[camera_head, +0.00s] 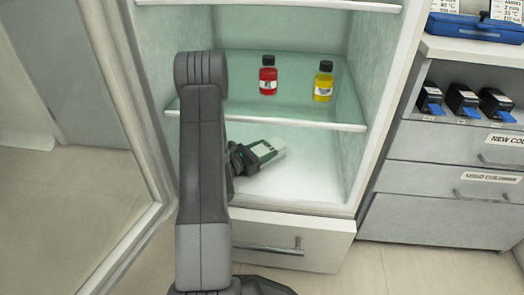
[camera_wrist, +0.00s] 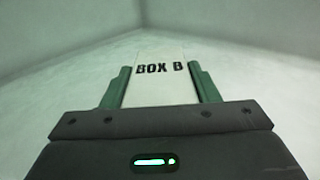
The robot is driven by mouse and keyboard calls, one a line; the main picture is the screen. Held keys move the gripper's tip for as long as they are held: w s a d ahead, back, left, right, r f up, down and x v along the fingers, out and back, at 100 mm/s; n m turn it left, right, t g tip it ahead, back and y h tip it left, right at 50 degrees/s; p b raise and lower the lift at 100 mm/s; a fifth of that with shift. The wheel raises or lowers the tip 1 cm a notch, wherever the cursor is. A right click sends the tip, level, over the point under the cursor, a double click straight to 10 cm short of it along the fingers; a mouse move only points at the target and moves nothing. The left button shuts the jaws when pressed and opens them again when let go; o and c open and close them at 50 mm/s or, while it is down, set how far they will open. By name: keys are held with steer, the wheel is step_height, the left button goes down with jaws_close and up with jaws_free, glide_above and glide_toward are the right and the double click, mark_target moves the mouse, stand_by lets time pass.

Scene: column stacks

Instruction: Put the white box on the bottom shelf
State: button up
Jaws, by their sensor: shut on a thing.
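The white box (camera_head: 265,149) is at the left part of the bottom shelf (camera_head: 305,180), inside the open cabinet. It also shows in the wrist view (camera_wrist: 160,83) with "BOX B" printed on it. My gripper (camera_head: 262,152) is shut on it, with a green finger on each side. In the wrist view my gripper (camera_wrist: 162,88) points toward a back corner of the compartment. I cannot tell whether the box touches the shelf surface. My arm hides part of the shelf's left side.
The glass shelf (camera_head: 330,125) above holds a red bottle (camera_head: 268,80) and a yellow bottle (camera_head: 323,86). The cabinet door (camera_head: 125,215) stands open at left. A drawer (camera_head: 320,240) lies below. The bottom shelf's right side is clear. Drawers and small black boxes (camera_head: 462,101) stand at right.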

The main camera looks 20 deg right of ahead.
steer(key=shift+f, duration=0.1)
steer(key=o, duration=1.2)
steer(key=shift+o, duration=0.2)
steer(key=shift+a, duration=0.35)
steer(key=shift+p+v, duration=1.2)
steer(key=shift+v, duration=2.25)
steer(key=shift+s, duration=0.1)
